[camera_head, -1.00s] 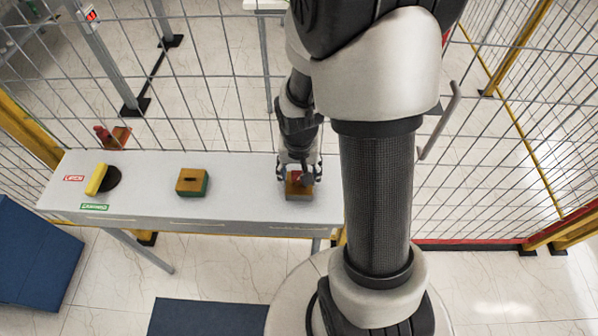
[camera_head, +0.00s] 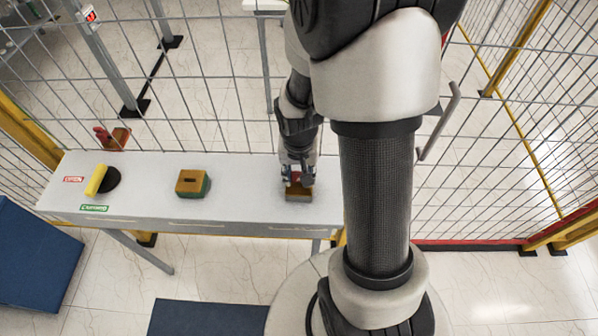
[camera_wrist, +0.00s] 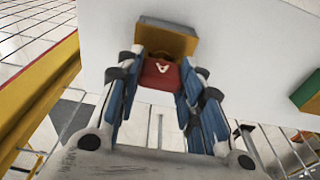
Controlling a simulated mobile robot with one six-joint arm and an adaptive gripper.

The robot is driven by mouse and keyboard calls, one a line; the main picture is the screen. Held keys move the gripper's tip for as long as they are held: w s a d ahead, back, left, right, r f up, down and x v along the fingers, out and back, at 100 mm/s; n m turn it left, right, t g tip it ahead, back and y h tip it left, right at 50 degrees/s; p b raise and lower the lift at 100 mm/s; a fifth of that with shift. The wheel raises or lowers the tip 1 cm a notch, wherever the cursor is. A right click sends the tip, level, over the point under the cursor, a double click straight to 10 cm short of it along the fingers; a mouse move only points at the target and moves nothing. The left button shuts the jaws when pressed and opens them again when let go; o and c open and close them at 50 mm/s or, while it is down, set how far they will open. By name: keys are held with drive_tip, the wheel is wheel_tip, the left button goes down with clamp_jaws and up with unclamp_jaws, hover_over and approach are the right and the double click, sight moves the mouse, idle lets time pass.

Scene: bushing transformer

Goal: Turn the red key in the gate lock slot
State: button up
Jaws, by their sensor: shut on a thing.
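The red key (camera_wrist: 160,74), marked with a white letter A, stands at a brown lock block (camera_wrist: 166,38) in the wrist view. My gripper (camera_wrist: 163,84) has its blue-padded fingers on either side of the key and is shut on it. In the head view, my gripper (camera_head: 298,178) is over the lock block (camera_head: 299,194) at the right end of the white table (camera_head: 240,205). The key is mostly hidden there by the fingers. The slot is hidden, so I cannot tell how deep the key sits or its turn angle.
A second slotted block (camera_head: 192,183), brown and green, sits mid-table. A yellow handle (camera_head: 96,180) on a black disc is at the left, beside small red and green labels. A red item (camera_head: 103,135) is behind the table. Wire fencing (camera_head: 215,100) stands behind.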

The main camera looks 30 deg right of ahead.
drive_tip(key=shift+m+b, duration=0.3)
drive_tip(key=shift+b, duration=0.05)
drive_tip(key=shift+f+m+b, duration=0.1)
drive_tip(key=shift+m+b, duration=1.6)
drive_tip(key=shift+m, duration=0.4)
drive_tip(key=shift+m+g, duration=0.3)
drive_tip(key=shift+m, duration=0.3)
drive_tip(key=shift+b, duration=0.3)
drive_tip(key=m+b, duration=0.2)
drive_tip(key=m, duration=0.1)
drive_tip(key=shift+m+h, duration=0.3)
drive_tip(key=shift+m, duration=0.1)
drive_tip(key=shift+m+g+b, duration=0.3)
drive_tip(key=shift+m+b, duration=0.1)
drive_tip(key=shift+m, duration=0.7)
